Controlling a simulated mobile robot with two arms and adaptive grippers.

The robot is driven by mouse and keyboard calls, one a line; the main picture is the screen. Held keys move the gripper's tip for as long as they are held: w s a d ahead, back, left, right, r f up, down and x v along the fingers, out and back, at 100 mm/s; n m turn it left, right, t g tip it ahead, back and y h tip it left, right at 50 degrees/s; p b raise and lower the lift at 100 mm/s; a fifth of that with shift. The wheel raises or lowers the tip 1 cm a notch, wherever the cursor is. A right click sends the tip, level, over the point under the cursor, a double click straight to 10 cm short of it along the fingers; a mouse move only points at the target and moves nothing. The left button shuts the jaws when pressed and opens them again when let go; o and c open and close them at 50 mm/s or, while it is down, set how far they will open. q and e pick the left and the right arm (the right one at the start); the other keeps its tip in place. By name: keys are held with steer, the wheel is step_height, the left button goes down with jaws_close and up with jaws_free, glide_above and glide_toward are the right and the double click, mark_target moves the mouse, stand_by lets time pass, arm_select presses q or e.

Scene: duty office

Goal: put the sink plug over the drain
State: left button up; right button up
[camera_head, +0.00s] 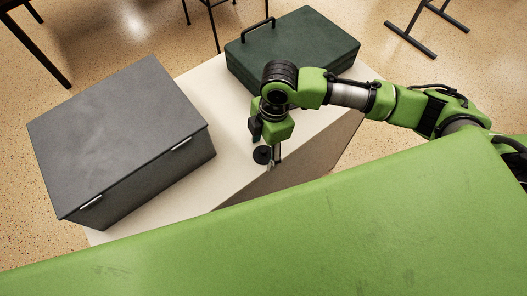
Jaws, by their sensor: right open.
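My right gripper (270,158) points down over the pale table top, between the grey box and the green case. It is open. A small black round thing (261,155) shows right at its fingers; I cannot tell whether this is the sink plug or part of the gripper, nor whether it touches the table. I see no drain or sink. My left gripper is out of view.
A large closed grey box (118,130) with metal latches fills the left of the pale table (205,80). A dark green case (318,45) with a black handle lies at the back. Dark furniture legs (428,22) stand on the speckled floor beyond.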

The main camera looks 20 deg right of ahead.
steer(key=c, duration=1.1)
steer(key=shift+c, duration=1.1)
